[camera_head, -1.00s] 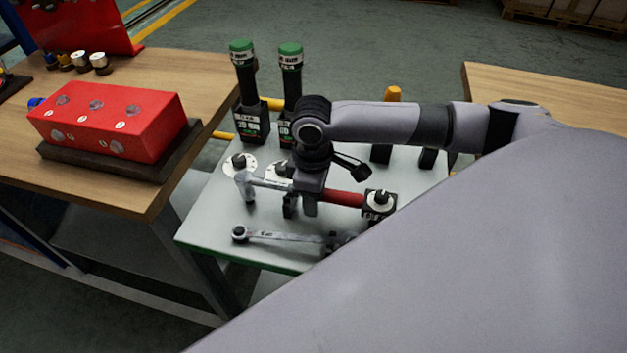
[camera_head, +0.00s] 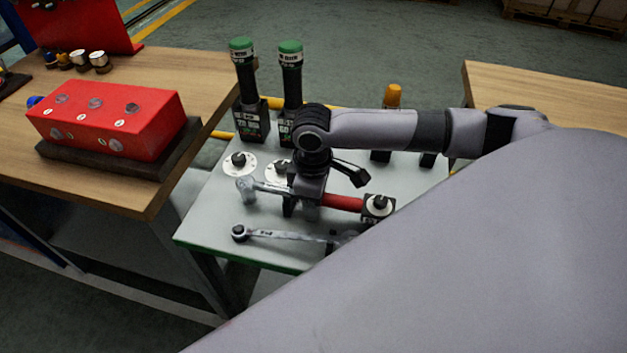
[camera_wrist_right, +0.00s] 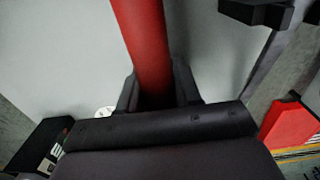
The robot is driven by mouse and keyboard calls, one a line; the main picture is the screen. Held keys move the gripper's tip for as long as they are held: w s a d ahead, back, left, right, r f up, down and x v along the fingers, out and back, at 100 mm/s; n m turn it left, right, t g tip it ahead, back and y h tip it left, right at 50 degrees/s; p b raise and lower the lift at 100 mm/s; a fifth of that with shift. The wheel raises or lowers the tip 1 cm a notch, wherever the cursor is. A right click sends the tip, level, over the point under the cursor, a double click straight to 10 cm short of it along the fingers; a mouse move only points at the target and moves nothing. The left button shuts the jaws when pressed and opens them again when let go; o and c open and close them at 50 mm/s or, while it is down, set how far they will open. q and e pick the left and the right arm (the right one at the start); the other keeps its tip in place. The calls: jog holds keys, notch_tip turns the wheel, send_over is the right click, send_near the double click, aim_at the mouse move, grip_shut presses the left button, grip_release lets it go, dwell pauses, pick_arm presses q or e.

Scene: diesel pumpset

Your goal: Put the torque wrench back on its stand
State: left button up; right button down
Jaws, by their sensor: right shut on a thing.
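The torque wrench has a red handle (camera_head: 342,203) and a silver shaft with a head (camera_head: 246,189) at its left end; it lies roughly level over the grey table. My right gripper (camera_head: 308,205) comes down from above and is shut on the red handle, which also shows between the fingers (camera_wrist_right: 158,95) in the right wrist view. A dark upright support (camera_head: 289,206), probably part of the stand, shows under the shaft just left of the gripper. I cannot tell whether the wrench touches it. My left gripper is not in view.
Two green-capped tools (camera_head: 241,75) stand in dark blocks at the back left. A round white disc (camera_head: 239,164) is near the wrench head. A red block (camera_head: 108,118) is on the wooden bench at left.

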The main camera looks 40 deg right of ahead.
jog(key=c, duration=0.7)
grip_release()
notch_tip(320, 180, up, 7)
jog(key=shift+r, duration=0.15)
jog(key=shift+a, duration=0.1)
